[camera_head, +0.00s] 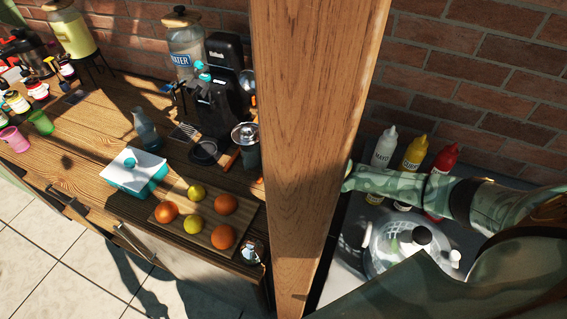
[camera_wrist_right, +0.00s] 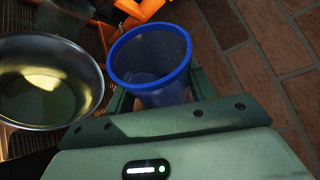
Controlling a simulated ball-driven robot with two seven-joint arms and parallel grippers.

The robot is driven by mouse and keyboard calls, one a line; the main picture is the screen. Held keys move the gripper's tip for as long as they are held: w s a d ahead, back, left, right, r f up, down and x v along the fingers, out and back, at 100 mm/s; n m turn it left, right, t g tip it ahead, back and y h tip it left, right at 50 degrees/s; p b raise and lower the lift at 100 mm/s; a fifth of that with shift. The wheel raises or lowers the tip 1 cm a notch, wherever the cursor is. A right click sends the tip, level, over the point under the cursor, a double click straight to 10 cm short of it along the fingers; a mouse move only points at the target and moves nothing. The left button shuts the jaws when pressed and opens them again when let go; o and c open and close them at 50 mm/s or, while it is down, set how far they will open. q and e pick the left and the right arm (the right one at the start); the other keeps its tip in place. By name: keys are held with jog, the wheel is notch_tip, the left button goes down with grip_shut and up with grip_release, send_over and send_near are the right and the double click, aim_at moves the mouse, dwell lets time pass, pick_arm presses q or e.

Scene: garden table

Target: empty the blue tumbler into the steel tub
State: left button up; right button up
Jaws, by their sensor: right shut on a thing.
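The blue tumbler (camera_wrist_right: 150,75) is in the right wrist view, a translucent cup with its open rim towards the camera. My right gripper (camera_wrist_right: 158,97) is shut on it, with green fingers on both sides. What lies in the bottom of the tumbler is hard to make out. The steel tub (camera_wrist_right: 93,100) is a round metal bowl just left of the tumbler, apart from it in the picture. Its inside looks yellow-green; I cannot tell if this is liquid or reflection. In the head view my right arm comes in from the right and the tumbler is not seen. My left gripper is not in view.
A wooden post (camera_head: 310,130) blocks the middle of the head view. Sauce bottles (camera_head: 411,155) and a glass-lidded pot (camera_head: 400,240) stand by my right arm. A fruit board (camera_head: 208,222) and a teal-white box (camera_head: 133,170) lie on the left table (camera_head: 85,135). An orange object (camera_wrist_right: 148,9) is behind the tumbler.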

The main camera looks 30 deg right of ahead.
jog(key=shift+a+r+n+t, duration=0.1)
jog(key=shift+r+n+t, duration=0.35)
jog(key=shift+n, duration=0.35)
jog(key=shift+r, duration=0.1)
jog(key=shift+s+a+r+n+h, duration=0.15)
jog(key=shift+s+a+n+h, duration=0.05)
jog(key=shift+a+n+h, duration=0.15)
jog(key=shift+s+a+r+n+t, duration=0.15)
jog(key=shift+a+r+n+t, duration=0.1)
jog(key=shift+a+n, duration=0.2)
jog(key=shift+r+n, duration=0.2)
jog(key=shift+n, duration=0.1)
jog(key=shift+d+r+n+t, duration=0.15)
jog(key=shift+n+t, duration=0.15)
jog(key=shift+n, duration=0.1)
jog(key=shift+r, duration=0.1)
